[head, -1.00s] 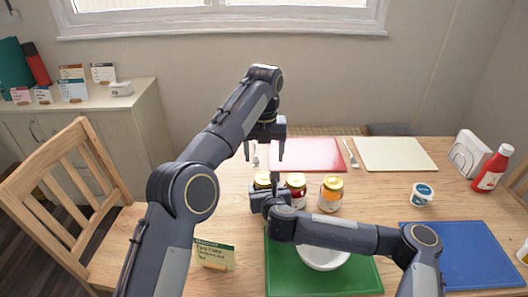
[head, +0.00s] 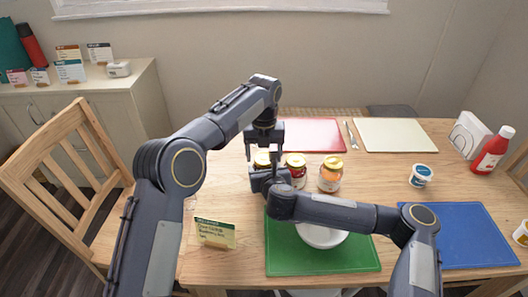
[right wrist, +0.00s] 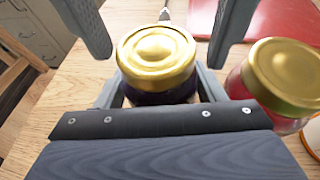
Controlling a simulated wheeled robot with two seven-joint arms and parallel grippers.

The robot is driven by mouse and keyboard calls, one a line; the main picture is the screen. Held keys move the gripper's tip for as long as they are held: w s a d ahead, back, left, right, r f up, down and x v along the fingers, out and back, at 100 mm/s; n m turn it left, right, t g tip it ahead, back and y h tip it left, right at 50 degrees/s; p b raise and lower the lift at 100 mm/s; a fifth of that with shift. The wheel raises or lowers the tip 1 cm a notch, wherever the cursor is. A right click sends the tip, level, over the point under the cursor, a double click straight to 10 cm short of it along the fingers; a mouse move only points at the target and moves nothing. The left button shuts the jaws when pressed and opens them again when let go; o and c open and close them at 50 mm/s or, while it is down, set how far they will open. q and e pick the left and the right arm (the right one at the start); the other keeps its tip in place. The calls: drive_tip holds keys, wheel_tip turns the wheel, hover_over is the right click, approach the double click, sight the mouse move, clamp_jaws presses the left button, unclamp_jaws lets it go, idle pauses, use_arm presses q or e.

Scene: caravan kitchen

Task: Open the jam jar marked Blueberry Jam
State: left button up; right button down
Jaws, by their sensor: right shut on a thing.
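A dark-filled jar with a gold lid (right wrist: 157,55) stands leftmost in the row of jars; in the head view its lid (head: 262,159) shows between my grippers. I cannot read its label. My right gripper (right wrist: 157,88) is shut on this jar's body, one finger on each side. My left gripper (head: 265,150) points down from above, open. In the right wrist view its two fingers stand apart on either side of the lid, with visible gaps, not gripping it.
A red jar (head: 296,170) stands close to the right of the dark jar, and an orange jar (head: 330,175) beyond it. A white bowl (head: 322,236) sits on a green mat (head: 290,262) under my right arm. A small card (head: 214,233) stands front left.

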use_arm(q)
drive_tip(key=c, duration=0.9)
drive_tip(key=n, duration=0.7)
drive_tip(key=shift+n, duration=0.4)
drive_tip(key=n, duration=0.4)
drive_tip(key=shift+n, duration=0.4)
drive_tip(key=n, duration=0.2)
drive_tip(key=shift+n, duration=0.4)
drive_tip(key=n, duration=1)
drive_tip(key=shift+r, duration=0.1)
drive_tip(key=n, duration=0.7)
drive_tip(key=shift+n, duration=0.4)
drive_tip(key=n, duration=2)
drive_tip(key=shift+n, duration=0.3)
